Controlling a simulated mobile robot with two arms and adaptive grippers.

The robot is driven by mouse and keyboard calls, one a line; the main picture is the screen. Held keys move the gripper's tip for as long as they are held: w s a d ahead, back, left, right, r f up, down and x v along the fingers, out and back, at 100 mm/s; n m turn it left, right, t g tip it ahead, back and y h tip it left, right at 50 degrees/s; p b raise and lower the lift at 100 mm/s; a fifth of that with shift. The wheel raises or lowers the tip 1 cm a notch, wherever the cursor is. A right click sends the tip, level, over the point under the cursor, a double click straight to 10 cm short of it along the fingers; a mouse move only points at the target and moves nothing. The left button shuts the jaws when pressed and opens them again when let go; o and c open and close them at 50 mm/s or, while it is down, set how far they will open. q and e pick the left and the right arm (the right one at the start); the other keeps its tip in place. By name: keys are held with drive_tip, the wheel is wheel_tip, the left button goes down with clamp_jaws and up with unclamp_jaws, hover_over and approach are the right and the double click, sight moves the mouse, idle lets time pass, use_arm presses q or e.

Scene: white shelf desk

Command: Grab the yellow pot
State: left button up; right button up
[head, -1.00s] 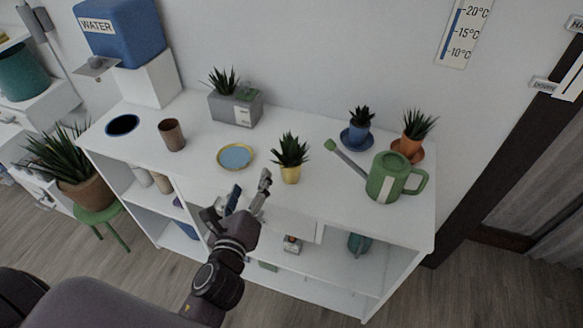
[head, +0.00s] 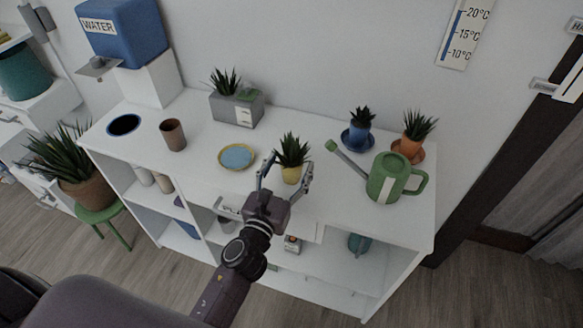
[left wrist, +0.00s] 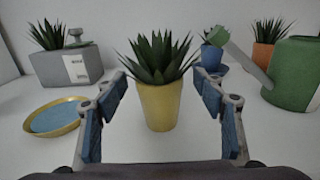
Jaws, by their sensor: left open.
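The yellow pot (head: 291,174) stands upright on the white desk top near its front edge, with a spiky green plant in it. It also shows in the middle of the left wrist view (left wrist: 159,106). My left gripper (head: 285,180) is open, with one finger to each side of the pot. In the left wrist view, the fingers (left wrist: 160,100) are spread wide with gaps to the pot on both sides, and the pot stands a little ahead between the fingertips. My right gripper is not in view.
A yellow saucer with a blue inside (head: 237,157) lies left of the pot. A green watering can (head: 385,180) stands to the right, its spout pointing toward the pot. Blue (head: 357,138) and orange (head: 409,146) pots and a grey planter (head: 236,111) stand farther back.

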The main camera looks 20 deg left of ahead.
use_arm(q)
drive_tip(key=shift+w, duration=1)
drive_tip(key=c, duration=1.4)
